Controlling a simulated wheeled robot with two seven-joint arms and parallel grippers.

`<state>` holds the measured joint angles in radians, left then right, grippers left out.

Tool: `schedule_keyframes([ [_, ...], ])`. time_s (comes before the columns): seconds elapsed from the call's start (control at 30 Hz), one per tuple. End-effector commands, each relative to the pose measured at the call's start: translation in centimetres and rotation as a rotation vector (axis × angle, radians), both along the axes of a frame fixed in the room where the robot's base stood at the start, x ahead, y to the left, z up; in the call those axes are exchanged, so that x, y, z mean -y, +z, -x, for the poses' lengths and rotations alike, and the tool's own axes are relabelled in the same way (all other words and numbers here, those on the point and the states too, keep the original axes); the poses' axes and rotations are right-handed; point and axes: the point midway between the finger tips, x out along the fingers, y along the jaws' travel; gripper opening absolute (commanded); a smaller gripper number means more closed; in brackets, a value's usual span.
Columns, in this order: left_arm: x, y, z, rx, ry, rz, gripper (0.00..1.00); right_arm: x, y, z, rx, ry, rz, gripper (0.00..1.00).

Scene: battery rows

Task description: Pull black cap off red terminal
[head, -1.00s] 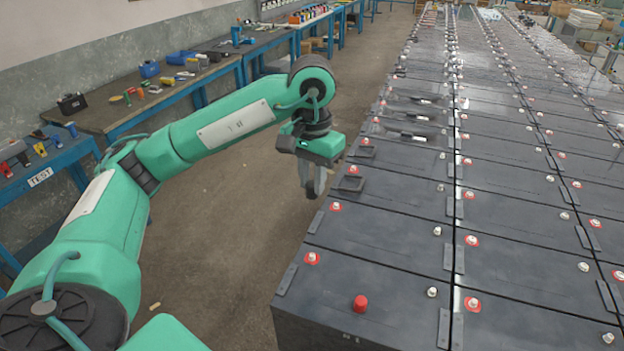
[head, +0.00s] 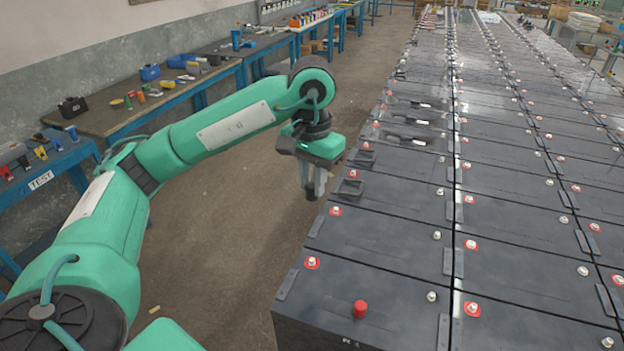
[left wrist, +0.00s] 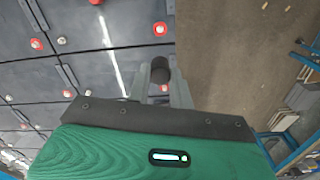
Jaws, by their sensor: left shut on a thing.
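My left gripper (head: 312,190) hangs beside the left edge of the battery rows, above the floor in the head view. It is shut on a small black cap (head: 311,195). The cap (left wrist: 160,62) also shows between the two fingertips in the left wrist view. It is clear of the terminals in the head view. A red terminal with a bare metal post (left wrist: 160,28) shows just beyond the cap in the left wrist view. More red terminals (head: 336,210) line the left edge of the batteries. I cannot tell which one the cap came from. My right gripper is not in view.
Long rows of black batteries (head: 385,240) fill the right side. A red cap (head: 360,309) stands on the nearest one. A workbench with tools (head: 110,112) runs along the wall.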

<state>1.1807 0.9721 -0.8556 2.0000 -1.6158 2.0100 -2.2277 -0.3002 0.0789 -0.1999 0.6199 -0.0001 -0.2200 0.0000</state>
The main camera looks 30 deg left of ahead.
Motion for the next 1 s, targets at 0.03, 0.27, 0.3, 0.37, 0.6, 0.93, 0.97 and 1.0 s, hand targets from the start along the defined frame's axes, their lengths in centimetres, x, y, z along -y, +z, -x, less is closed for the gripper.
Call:
schedule_keyframes([
  [0.03, 0.0, 0.1, 0.0, 0.000, 0.000, 0.000, 0.01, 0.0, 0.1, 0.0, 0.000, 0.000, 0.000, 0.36],
  [0.27, 0.0, 0.3, 0.0, 0.000, 0.000, 0.000, 0.01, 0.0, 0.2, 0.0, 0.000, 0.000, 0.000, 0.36],
  [0.3, 0.0, 0.4, 0.0, 0.000, 0.000, 0.000, 0.01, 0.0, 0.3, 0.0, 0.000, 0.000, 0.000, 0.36],
  [0.37, 0.0, 0.5, 0.0, 0.000, 0.000, 0.000, 0.01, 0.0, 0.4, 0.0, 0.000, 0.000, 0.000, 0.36],
  [0.6, 0.0, 1.5, 0.0, 0.001, 0.001, 0.000, 0.01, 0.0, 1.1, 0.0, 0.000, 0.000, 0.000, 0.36],
  [0.93, 0.0, 2.8, 0.0, 0.001, 0.001, 0.000, 0.01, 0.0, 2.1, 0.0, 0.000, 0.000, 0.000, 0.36],
  [0.97, 0.0, 2.9, 0.0, 0.001, 0.001, 0.000, 0.01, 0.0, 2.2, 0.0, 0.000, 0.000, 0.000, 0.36],
  [1.0, 0.0, 3.1, 0.0, 0.001, 0.001, 0.000, 0.01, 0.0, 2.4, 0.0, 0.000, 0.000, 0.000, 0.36],
])
